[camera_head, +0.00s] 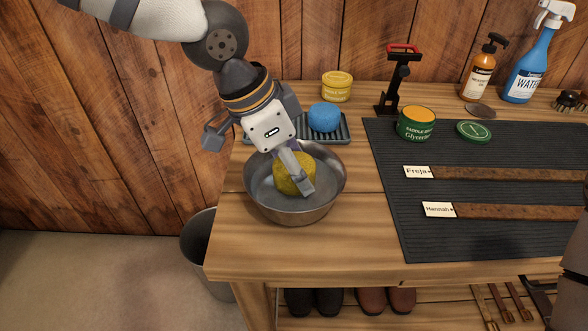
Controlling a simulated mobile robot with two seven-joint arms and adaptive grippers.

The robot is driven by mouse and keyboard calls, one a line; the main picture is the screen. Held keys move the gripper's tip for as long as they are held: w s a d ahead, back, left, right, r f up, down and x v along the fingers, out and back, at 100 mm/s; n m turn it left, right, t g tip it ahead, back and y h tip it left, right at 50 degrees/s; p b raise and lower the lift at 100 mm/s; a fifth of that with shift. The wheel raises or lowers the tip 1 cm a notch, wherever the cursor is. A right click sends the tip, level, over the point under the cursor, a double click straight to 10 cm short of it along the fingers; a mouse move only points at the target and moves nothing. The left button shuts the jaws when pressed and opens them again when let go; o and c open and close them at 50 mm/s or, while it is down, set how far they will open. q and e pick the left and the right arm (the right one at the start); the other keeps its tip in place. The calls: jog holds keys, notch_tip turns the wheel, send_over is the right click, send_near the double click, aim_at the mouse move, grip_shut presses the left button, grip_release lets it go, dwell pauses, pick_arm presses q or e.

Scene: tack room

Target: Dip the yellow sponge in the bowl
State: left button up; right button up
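The yellow sponge (284,177) is down inside the metal bowl (320,202), which stands at the table's left front. My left gripper (302,184) reaches down into the bowl from the upper left. One finger lies against the near face of the sponge; the other finger is hidden behind it. The gripper looks shut on the sponge. Whether the sponge touches the bowl's bottom or any liquid is hard to tell. Part of my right arm shows at the right edge, but its gripper is out of view.
A blue sponge (324,118) sits on a dark ribbed tray (338,135) behind the bowl. A yellow tin (337,86), a green tin (416,124) and a black-red stand (398,82) are farther back. Two labelled straps lie on the dark mat (400,219). A bucket (199,240) stands left of the table.

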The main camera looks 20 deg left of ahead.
pick_arm(q)
notch_tip(320, 180, up, 12)
jog(key=shift+f, duration=0.2)
dwell(0.4)
